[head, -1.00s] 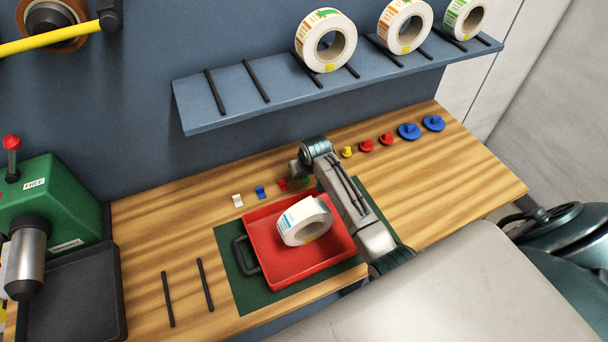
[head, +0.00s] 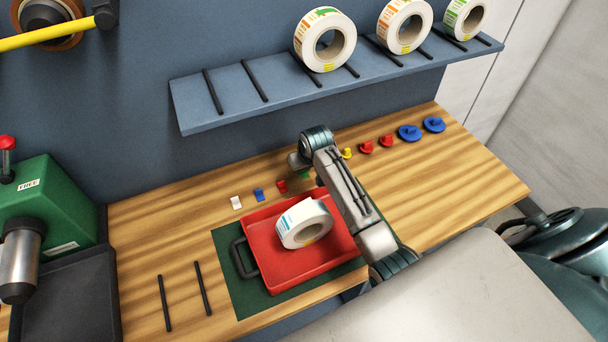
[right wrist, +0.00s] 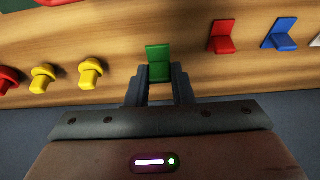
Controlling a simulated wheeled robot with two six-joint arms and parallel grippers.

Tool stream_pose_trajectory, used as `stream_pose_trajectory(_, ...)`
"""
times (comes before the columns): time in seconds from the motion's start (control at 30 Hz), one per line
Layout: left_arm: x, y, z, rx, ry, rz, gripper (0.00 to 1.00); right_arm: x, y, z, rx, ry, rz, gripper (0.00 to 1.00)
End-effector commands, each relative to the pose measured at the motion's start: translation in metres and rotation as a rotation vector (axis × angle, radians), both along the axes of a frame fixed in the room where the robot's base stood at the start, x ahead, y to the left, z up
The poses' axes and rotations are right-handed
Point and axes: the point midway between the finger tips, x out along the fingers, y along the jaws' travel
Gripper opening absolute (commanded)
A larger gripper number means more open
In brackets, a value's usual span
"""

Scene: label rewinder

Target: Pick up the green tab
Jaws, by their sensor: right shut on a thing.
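The green tab (right wrist: 158,62) is between the two fingertips of my right gripper (right wrist: 160,84) in the right wrist view. The fingers are shut on its lower part, and its flat upright plate sticks out past them. In the head view only a small piece of the green tab (head: 305,174) shows beside my right gripper (head: 298,164), behind the red tray. I cannot tell whether the tab touches the wooden bench or is slightly above it. My left gripper is not in view.
Red (head: 281,186), blue (head: 258,194) and white (head: 236,202) tabs stand to the left in the head view. Yellow, red and blue knobs (head: 409,132) run to the right. A red tray (head: 275,268) holds a label roll (head: 285,229). A shelf (head: 200,112) overhangs behind.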

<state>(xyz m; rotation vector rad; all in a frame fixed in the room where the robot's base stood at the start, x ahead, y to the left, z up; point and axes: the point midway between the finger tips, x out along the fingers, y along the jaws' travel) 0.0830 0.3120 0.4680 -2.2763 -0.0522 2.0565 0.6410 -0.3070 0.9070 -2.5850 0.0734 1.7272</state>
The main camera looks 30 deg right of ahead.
Motion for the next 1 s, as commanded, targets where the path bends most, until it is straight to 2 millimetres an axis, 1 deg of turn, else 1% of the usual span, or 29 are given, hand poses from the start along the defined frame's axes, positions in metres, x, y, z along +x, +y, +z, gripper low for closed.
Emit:
stream_pose_trajectory(0.03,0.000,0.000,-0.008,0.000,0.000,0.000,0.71,-0.001,-0.006,0.000,-0.004,-0.002,-0.001,0.00)
stream_pose_trajectory(0.27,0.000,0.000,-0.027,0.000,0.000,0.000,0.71,-0.017,-0.056,-0.002,-0.007,-0.001,-0.002,0.00)
stream_pose_trajectory(0.5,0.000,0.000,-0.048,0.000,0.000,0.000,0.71,-0.036,-0.113,-0.002,-0.007,0.000,-0.002,0.00)
stream_pose_trajectory(0.6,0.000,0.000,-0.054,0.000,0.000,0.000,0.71,-0.043,-0.133,-0.001,-0.007,0.001,-0.002,0.00)
stream_pose_trajectory(0.8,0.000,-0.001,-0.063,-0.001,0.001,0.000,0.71,-0.051,-0.161,0.001,-0.004,0.000,-0.001,0.00)
stream_pose_trajectory(1.0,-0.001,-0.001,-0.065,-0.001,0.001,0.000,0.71,-0.055,-0.171,0.002,-0.001,0.000,0.000,0.00)
